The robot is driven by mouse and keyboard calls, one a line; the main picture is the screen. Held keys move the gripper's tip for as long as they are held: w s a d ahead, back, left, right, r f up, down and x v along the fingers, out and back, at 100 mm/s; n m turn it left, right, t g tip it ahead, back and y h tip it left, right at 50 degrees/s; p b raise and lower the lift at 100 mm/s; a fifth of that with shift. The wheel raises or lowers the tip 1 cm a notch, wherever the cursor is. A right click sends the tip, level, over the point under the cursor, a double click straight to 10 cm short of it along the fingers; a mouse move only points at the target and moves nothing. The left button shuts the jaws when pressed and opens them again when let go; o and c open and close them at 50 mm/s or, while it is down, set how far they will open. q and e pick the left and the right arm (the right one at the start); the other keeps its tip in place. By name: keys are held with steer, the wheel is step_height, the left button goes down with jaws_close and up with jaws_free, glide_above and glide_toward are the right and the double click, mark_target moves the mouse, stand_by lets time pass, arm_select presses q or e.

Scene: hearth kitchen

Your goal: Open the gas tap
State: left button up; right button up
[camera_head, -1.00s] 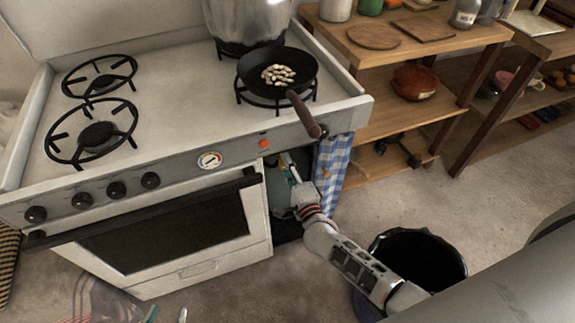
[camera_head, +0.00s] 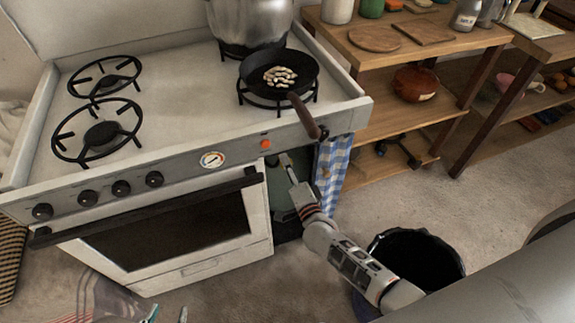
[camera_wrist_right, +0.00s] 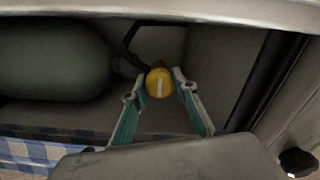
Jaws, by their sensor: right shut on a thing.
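The gas tap is a round yellow knob (camera_wrist_right: 159,83) with a white line, beside the neck of the dark green gas cylinder (camera_wrist_right: 50,60) in the right wrist view. The line runs nearly up and down, slightly tilted. My right gripper (camera_wrist_right: 160,86) is shut on the knob, one finger at each side. In the head view my right gripper (camera_head: 287,166) reaches into the compartment right of the oven, where the cylinder (camera_head: 279,190) stands; the knob is hidden there. My left gripper (camera_head: 169,314) shows only its fingertips at the bottom edge, apart and empty.
A blue checked curtain (camera_head: 333,173) hangs close to the right of my right gripper. The pan handle (camera_head: 303,116) juts out above it. A black bin (camera_head: 424,260) stands beside my right arm. The oven door (camera_head: 165,235) is shut.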

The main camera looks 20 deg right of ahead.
steer(key=o, duration=1.1)
steer(key=shift+s, duration=0.2)
steer(key=shift+s+d, duration=0.15)
steer(key=shift+s, duration=3.45)
